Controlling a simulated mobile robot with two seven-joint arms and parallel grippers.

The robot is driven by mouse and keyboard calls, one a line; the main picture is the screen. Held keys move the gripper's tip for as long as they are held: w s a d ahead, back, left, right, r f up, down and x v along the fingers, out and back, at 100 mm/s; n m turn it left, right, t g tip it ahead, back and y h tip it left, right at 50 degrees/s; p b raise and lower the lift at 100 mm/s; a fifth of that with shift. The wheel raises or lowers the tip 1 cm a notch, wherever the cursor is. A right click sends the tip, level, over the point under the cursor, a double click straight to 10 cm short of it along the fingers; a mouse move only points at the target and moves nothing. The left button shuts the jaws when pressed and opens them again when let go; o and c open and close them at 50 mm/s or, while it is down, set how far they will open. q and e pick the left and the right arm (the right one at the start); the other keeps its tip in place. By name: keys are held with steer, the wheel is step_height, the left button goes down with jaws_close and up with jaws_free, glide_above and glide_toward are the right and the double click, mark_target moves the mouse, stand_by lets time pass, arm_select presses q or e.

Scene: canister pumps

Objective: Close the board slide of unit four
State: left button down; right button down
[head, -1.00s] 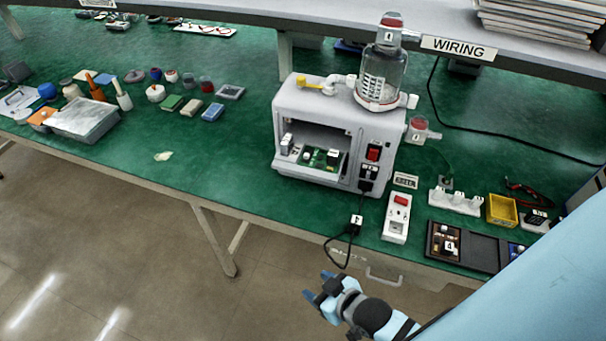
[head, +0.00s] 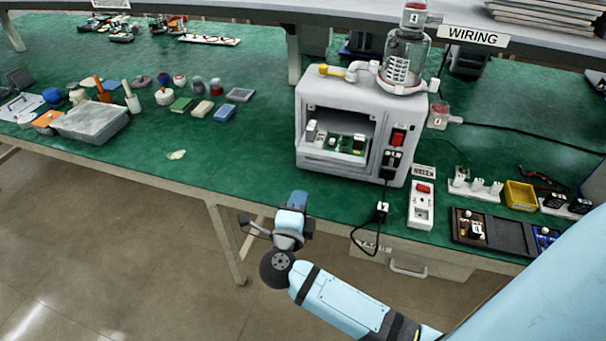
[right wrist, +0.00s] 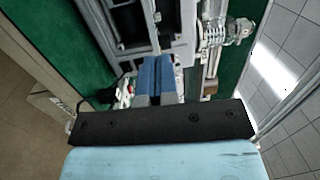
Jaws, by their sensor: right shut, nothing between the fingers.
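Unit four is a light grey box (head: 311,92) with a clear canister (head: 405,64) marked 4 on top. Its front bay is open. The board slide carries a green circuit board (head: 345,144) with white and dark parts at the bottom of the bay. How far the slide stands out is hard to tell. My right gripper (head: 297,198) is shut and empty, in front of the bench edge, below and left of the bay and apart from it. In the right wrist view its blue fingers (right wrist: 155,76) are together, pointing toward the grey unit (right wrist: 178,22). My left gripper is not in view.
A black cable hangs from the unit's front past the bench edge. A white switch box (head: 421,206), a yellow bin (head: 520,196) and a dark parts tray (head: 510,236) lie to the right.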

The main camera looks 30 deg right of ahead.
steer(key=g+p, duration=0.1)
steer(key=p, duration=0.1)
glide_toward(323, 139)
steer(key=shift+w+d+f+m, duration=0.4)
steer(key=shift+w+d, duration=0.1)
steer(key=shift+d, duration=0.05)
steer(key=x, duration=0.9)
steer(key=shift+a, duration=0.1)
